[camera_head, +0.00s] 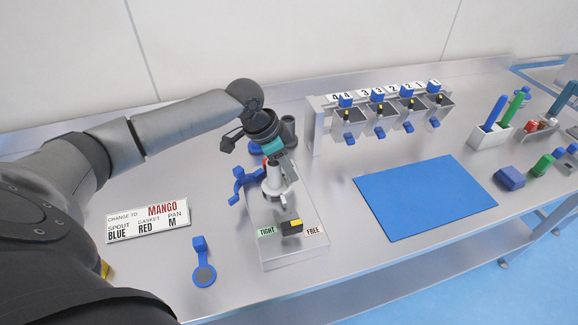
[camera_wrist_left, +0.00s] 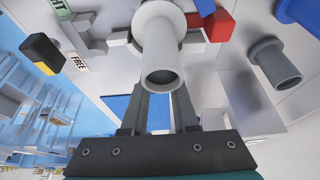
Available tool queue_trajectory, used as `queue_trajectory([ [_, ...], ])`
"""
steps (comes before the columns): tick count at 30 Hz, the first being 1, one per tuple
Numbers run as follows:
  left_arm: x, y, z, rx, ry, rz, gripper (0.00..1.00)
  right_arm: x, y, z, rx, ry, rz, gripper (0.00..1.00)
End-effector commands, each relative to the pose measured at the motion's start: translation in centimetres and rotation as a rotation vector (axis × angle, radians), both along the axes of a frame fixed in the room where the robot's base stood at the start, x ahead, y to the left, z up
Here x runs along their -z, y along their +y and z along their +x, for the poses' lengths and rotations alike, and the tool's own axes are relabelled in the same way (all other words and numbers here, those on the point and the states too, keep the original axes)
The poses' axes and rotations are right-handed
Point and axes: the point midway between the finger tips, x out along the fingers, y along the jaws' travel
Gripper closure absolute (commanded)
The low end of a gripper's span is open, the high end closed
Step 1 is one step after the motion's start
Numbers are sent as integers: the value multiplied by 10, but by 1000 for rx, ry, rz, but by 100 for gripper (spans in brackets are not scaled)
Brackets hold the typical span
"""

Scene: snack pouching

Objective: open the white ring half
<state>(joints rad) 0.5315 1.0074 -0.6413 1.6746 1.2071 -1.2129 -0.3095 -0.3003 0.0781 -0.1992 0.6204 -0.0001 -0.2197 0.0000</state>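The white ring (camera_head: 274,188) sits around the foot of a white upright tube on a grey block (camera_head: 290,262). The tube (camera_wrist_left: 160,50) also shows large in the left wrist view, with white ring parts (camera_wrist_left: 190,42) beside its base. My left gripper (camera_head: 284,160) reaches down close beside the tube from above. In the wrist view its two fingers (camera_wrist_left: 162,95) stand apart with a gap between them. The tube's near end hides the fingertips, so I cannot see whether they touch the ring. My right gripper is in neither view.
A blue handled part (camera_head: 240,184) stands left of the ring. A black and yellow knob (camera_head: 292,226) sits between the TIGHT and FREE labels. A dark grey cup (camera_head: 289,130) stands behind. A blue mat (camera_head: 425,197), a sign (camera_head: 148,221) and a blue tool (camera_head: 203,270) lie around.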

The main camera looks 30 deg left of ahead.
Motion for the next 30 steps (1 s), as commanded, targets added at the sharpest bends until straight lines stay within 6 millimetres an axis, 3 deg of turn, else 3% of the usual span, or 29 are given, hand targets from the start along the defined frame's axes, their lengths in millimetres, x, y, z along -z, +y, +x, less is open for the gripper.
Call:
queue_trajectory([
  [1,0,0,0,0,0,0,82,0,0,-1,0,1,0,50],
  [6,0,0,0,0,1,-1,100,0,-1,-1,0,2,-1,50],
  [30,0,0,0,0,1,0,100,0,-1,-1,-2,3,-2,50],
])
